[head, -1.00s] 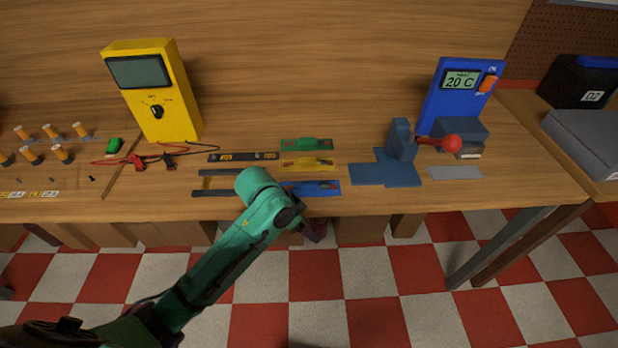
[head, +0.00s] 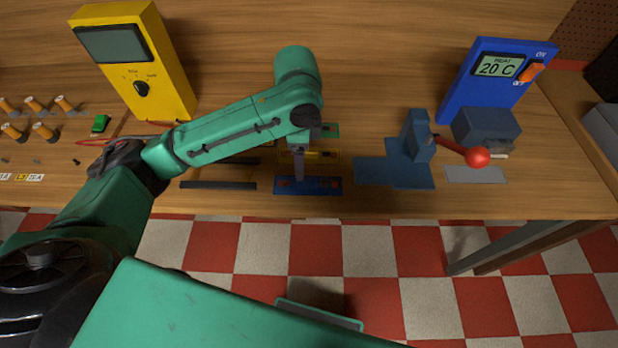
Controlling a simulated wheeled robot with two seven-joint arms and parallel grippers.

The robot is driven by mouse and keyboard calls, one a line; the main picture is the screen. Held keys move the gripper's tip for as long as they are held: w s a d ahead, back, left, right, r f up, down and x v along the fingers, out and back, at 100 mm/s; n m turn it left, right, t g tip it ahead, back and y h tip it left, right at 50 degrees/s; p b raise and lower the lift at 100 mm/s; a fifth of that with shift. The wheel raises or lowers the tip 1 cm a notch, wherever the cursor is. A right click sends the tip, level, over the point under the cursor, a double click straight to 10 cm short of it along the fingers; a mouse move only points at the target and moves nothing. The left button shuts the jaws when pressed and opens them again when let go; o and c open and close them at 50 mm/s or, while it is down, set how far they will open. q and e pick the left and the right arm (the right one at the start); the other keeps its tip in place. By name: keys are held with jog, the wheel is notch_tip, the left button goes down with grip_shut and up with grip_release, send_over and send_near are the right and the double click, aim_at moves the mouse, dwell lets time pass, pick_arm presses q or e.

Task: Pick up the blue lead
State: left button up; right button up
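Flat green, yellow and blue pieces lie in a column on the wooden bench in the head view. The blue one (head: 330,187) is nearest the front edge, with a small shape on it. I cannot clearly make out a separate blue lead. My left gripper (head: 298,177) points down over the blue piece and covers part of it. It looks narrow from here, so I cannot tell its opening or whether it touches anything. The yellow piece (head: 328,155) and green piece (head: 329,131) are partly hidden behind my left wrist. My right gripper is not in view.
A yellow meter (head: 178,85) stands at the left, with red and black leads beside it. Dark strips (head: 218,185) lie left of the blue piece. At right are a blue-grey press (head: 415,140) with a red-knobbed lever and a blue 20 C unit (head: 470,90).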

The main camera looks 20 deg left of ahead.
aim_at(308, 183)
pick_arm(q)
notch_tip(308, 183, down, 3)
jog(key=shift+s+r, duration=0.1)
jog(key=f, duration=0.2)
jog(key=f+p, duration=0.1)
jog(key=f, duration=0.2)
jog(key=shift+w+d+f+p, duration=0.15)
jog(key=shift+w+f+p, duration=0.15)
jog(key=shift+w+p, duration=0.1)
jog(key=shift+s, duration=0.15)
grip_shut()
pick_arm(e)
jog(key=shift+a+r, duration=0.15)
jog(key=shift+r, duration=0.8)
